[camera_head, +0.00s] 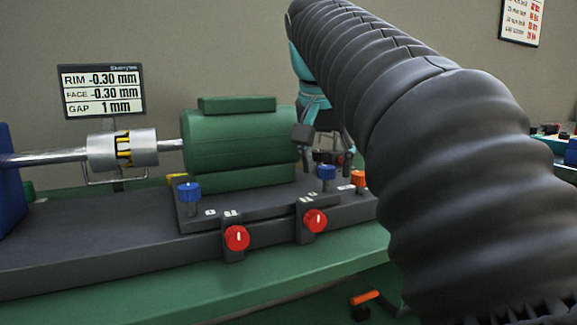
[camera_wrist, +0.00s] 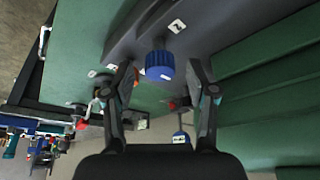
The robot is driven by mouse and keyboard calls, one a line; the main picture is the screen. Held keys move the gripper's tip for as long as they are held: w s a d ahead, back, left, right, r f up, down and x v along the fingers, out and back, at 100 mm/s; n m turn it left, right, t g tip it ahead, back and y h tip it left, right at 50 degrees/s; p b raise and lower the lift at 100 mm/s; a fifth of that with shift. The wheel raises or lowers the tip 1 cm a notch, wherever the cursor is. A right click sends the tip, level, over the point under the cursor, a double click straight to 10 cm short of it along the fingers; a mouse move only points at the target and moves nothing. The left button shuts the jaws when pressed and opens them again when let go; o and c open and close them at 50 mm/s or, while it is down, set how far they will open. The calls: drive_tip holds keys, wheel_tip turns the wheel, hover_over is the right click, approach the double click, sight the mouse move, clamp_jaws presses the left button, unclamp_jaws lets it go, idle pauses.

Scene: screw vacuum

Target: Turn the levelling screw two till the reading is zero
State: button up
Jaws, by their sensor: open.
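A blue-capped screw (camera_head: 327,172) stands at the right end of the green motor's base. In the wrist view the blue cap (camera_wrist: 159,65) sits between my fingertips, beside a white tag (camera_wrist: 177,26) that seems to read 2. My gripper (camera_head: 326,155) is open above this screw, its fingers on either side and apart from the cap. In the wrist view both fingers of my gripper (camera_wrist: 162,78) show a gap to the cap. Another blue screw (camera_head: 190,192) stands at the base's left end. The display (camera_head: 102,91) reads RIM -0.30 mm, FACE -0.30 mm, GAP 1 mm.
The green motor (camera_head: 240,145) stands left of my gripper, with a coupling (camera_head: 122,149) on its shaft. Two red knobs, left (camera_head: 237,238) and right (camera_head: 315,220), stick out in front of the base. An orange knob (camera_head: 358,178) is close on the right.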

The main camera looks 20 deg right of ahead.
drive_tip(key=shift+f, duration=0.1)
clamp_jaws()
drive_tip(key=shift+n, duration=0.3)
